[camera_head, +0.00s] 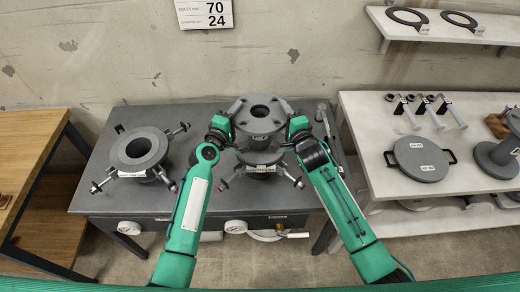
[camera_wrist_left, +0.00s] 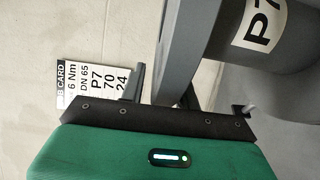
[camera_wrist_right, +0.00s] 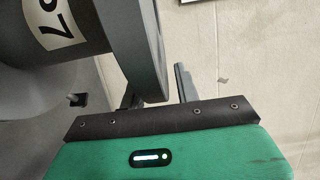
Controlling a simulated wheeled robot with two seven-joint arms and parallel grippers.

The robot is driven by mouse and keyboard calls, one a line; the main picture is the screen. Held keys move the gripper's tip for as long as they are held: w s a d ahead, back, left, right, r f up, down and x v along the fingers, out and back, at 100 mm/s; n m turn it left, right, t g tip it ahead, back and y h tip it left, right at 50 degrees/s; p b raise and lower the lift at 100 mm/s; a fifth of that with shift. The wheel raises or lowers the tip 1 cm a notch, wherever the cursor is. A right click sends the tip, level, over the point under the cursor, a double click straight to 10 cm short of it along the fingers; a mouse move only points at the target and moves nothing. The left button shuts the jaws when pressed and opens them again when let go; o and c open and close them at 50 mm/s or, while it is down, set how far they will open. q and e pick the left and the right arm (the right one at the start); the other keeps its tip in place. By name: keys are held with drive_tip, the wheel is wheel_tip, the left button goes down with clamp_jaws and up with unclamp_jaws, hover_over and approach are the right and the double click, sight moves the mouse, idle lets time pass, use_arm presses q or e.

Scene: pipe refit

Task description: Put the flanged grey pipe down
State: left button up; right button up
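The flanged grey pipe (camera_head: 261,130) stands upright at the middle of the grey bench, over a bolted lower flange that it mostly hides. It looks seated there, but contact is hidden. Its P7 label shows in the left wrist view (camera_wrist_left: 264,22). My left gripper (camera_head: 226,124) is at the left of its upper flange, and my right gripper (camera_head: 294,124) at the right. In both wrist views the fingers straddle the flange rim, with a gap between the upper finger and the rim. Both grippers look open around it.
A second bolted flange stub (camera_head: 138,150) stands left on the grey bench (camera_head: 100,198). A white table (camera_head: 375,190) to the right holds a round lid (camera_head: 421,160), bolts and a spool. A wooden shelf (camera_head: 30,150) is at left. A job card (camera_head: 205,13) hangs behind.

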use_arm(q)
drive_tip(key=shift+s, duration=0.1)
use_arm(e)
drive_tip(key=shift+a, duration=0.1)
use_arm(q)
drive_tip(key=shift+s, duration=0.25)
use_arm(e)
drive_tip(key=shift+s, duration=0.5)
use_arm(q)
drive_tip(key=v, duration=1.1)
drive_tip(key=shift+s+a, duration=0.15)
drive_tip(key=shift+a, duration=0.05)
use_arm(e)
drive_tip(key=v, duration=1.1)
use_arm(q)
drive_tip(key=shift+r, duration=0.1)
use_arm(e)
drive_tip(key=shift+r, duration=0.1)
